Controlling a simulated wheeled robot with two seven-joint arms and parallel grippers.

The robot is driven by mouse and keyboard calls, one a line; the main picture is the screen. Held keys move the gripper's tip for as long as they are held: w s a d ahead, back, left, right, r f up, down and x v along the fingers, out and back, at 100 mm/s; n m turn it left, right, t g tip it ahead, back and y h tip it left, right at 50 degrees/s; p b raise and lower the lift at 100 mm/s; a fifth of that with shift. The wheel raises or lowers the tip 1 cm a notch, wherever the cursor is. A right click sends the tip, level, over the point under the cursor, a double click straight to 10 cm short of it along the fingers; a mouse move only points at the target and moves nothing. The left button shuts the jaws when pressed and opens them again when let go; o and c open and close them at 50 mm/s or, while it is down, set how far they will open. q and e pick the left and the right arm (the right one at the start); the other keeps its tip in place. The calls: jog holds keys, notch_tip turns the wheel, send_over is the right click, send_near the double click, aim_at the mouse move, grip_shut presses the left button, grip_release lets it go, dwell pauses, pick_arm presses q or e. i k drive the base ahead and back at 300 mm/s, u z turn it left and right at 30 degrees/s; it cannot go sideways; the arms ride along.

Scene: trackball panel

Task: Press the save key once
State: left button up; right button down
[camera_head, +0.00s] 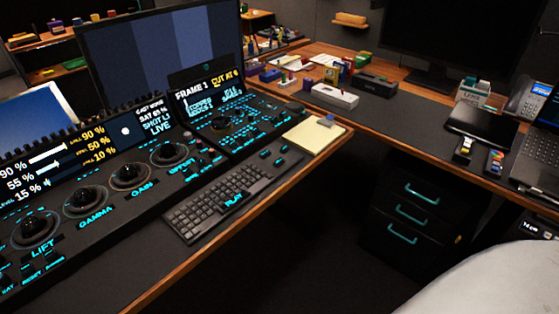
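A colour-grading trackball panel (115,205) runs along the left desk. It has several dark trackballs in rings, with glowing cyan labels such as LIFT, GAMMA and GAIN. A smaller control section (230,122) with cyan-lit keys sits at its far right end. A dark keyboard (225,198) lies in front of the panel, with a cyan PLAY label on it. A few separate cyan-marked keys (272,155) sit to the right of the keyboard. I cannot read a save label on any key; the small lettering is too small. Neither of my grippers is in view.
A large monitor (160,55) stands behind the panel. A yellow notepad (315,136) lies at the desk's right edge. The right desk holds a laptop (540,150), a phone (530,100) and small items. A dark drawer cabinet (405,220) stands below it. Open floor lies between the desks.

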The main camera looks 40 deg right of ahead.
aim_at(281, 162)
jog(key=z, duration=1)
jog(key=k, duration=1.3)
jog(key=z, duration=1.05)
jog(key=i, duration=1.95)
jog(key=u, duration=1.65)
jog(key=i, duration=0.75)
jog(key=u, duration=0.8)
